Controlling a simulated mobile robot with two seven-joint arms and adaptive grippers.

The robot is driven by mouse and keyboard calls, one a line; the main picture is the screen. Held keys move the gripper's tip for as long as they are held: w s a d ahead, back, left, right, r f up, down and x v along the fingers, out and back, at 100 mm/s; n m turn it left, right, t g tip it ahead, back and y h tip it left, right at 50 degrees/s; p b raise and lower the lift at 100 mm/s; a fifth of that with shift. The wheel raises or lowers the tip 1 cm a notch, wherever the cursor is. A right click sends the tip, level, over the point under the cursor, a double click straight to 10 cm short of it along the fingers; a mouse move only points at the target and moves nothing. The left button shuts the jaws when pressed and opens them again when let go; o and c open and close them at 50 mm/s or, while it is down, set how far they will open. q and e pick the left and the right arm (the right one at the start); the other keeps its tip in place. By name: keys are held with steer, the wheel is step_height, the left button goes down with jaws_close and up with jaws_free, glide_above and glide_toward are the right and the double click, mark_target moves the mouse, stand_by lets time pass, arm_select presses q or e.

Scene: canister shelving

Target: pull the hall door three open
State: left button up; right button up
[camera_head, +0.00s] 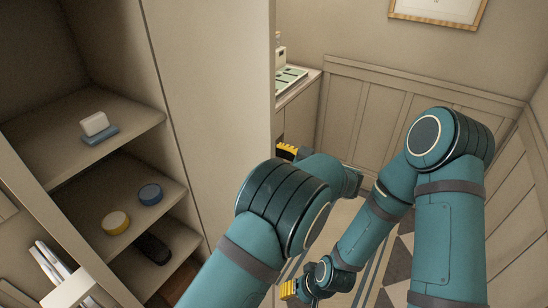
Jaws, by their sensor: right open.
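I cannot make out for certain which surface is hall door three, and no handle shows clearly. A tall plain beige panel (215,90) stands upright in the middle, beside open shelves. My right gripper (289,290) is low in the middle, in front of the floor; its yellow fingers are open and look empty. My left gripper (287,151) shows only as a bit of yellow and black by the panel's right edge. My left arm hides the rest, so its jaws cannot be judged.
The left shelves (75,145) hold a white block on a blue dish (98,127), a yellow-lidded canister (116,223), a blue canister (150,194) and a dark object (151,248). A counter (296,88) stands behind the panel. Patterned floor (398,262) shows between my arms.

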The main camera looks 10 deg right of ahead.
arm_select(q)
steer(key=shift+w+a, duration=0.1)
steer(key=shift+a, duration=0.1)
step_height(320, 180, up, 10)
stand_by(0.5)
